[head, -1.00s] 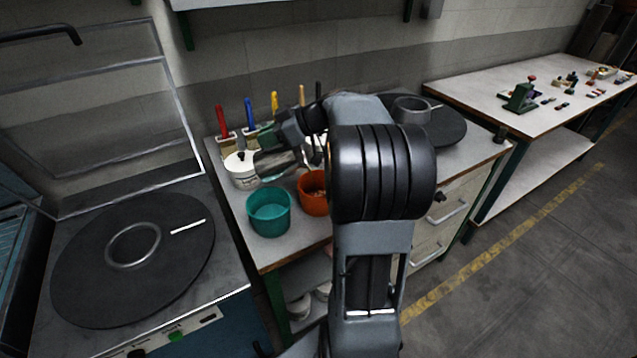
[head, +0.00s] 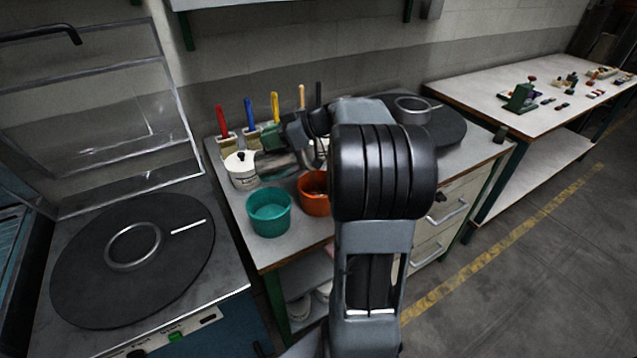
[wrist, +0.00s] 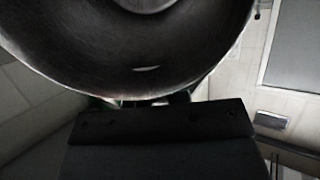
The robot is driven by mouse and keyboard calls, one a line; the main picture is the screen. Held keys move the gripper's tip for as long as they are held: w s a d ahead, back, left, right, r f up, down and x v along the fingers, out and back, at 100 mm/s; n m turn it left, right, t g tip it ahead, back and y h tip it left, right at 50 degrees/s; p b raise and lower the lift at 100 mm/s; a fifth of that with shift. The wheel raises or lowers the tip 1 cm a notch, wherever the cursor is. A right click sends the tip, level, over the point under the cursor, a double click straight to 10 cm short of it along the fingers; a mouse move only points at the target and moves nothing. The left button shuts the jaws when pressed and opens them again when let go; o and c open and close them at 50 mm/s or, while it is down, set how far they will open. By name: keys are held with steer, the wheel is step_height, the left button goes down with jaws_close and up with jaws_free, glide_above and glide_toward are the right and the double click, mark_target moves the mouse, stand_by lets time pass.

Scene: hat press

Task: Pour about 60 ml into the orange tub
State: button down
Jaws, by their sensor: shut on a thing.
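The orange tub (head: 312,203) stands on the bench, partly hidden behind my arm; something dark shows inside it, but I cannot tell what. My gripper (head: 290,146) is above and behind the tubs, to the upper left of the orange one. It is shut on a grey metal vessel (head: 277,166), which looks blurred in the head view. In the wrist view the vessel (wrist: 150,72) shows as a large round dark-grey metal surface, close up, above the dark gripper body (wrist: 160,130). Its contents and any stream are not visible.
A teal tub (head: 268,222) stands left of the orange one. A white lidded pot (head: 241,170) is behind it, with several coloured-handled tools (head: 249,113) at the back. A round dark plate (head: 440,127) lies on the bench's right. A press (head: 70,280) stands at left.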

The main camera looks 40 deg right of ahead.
mark_target(259, 153)
steer(key=shift+d, duration=0.1)
steer(key=shift+w+a+r+g+h+p, duration=0.25)
steer(key=shift+w+a+g+h, duration=0.1)
steer(key=shift+a+h, duration=0.1)
steer(key=shift+w+a+r+g+h+p, duration=0.15)
steer(key=shift+w+a+g+h+p, duration=0.1)
steer(key=shift+a+g+h, duration=0.15)
steer(key=shift+w+a+f+g+h, duration=0.1)
steer(key=shift+w+a+g+h, duration=0.15)
steer(key=shift+h, duration=0.1)
steer(key=shift+f, duration=0.1)
steer(key=shift+w+a+g+h+p, duration=0.25)
steer(key=shift+g+h+p, duration=0.25)
steer(key=shift+h+p, duration=0.25)
steer(key=shift+w+a+f+h, duration=0.1)
steer(key=shift+f+h, duration=0.05)
steer(key=shift+h, duration=0.1)
steer(key=shift+g+p, duration=0.3)
steer(key=shift+p, duration=0.05)
